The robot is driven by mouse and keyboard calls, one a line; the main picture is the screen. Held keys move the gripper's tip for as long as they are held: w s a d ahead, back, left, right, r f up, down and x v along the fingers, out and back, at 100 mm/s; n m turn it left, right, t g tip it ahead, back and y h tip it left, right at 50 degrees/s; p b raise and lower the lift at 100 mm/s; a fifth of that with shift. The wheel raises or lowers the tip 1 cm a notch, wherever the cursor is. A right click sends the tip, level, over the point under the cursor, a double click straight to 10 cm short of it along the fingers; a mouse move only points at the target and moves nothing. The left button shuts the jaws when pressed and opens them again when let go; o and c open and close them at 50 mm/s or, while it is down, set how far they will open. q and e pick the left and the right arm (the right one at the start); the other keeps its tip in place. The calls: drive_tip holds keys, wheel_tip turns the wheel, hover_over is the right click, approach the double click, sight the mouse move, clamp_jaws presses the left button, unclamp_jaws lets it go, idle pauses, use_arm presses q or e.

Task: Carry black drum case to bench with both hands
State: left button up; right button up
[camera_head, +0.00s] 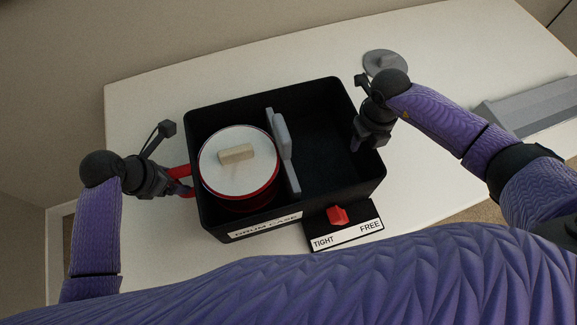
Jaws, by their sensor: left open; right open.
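The black drum case (262,219) is an open-topped box labelled "DRUM CASE", over the white bench top (140,98). Whether it rests on the bench or hangs just above cannot be told. A drum (210,166) with a white head and red rim sits in its left half. A grey divider (283,150) stands beside the drum. My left gripper (174,158) is open at the case's left side, by a red handle-like part (180,171). My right gripper (358,112) is open at the right wall, overlapping the rim; contact cannot be told.
A small beige block (237,154) lies on the drum head. A black panel (345,231) marked "TIGHT" and "FREE" with a red knob (338,215) is at the case's front right. A grey disc (385,62) and a grey box (535,103) lie further right. The bench's back left is clear.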

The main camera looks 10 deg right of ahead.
use_arm(q)
drive_tip(key=shift+c, duration=0.2)
drive_tip(key=c, duration=0.7)
use_arm(e)
clamp_jaws()
use_arm(q)
clamp_jaws()
drive_tip(key=shift+w, duration=0.1)
use_arm(e)
drive_tip(key=shift+r, duration=0.1)
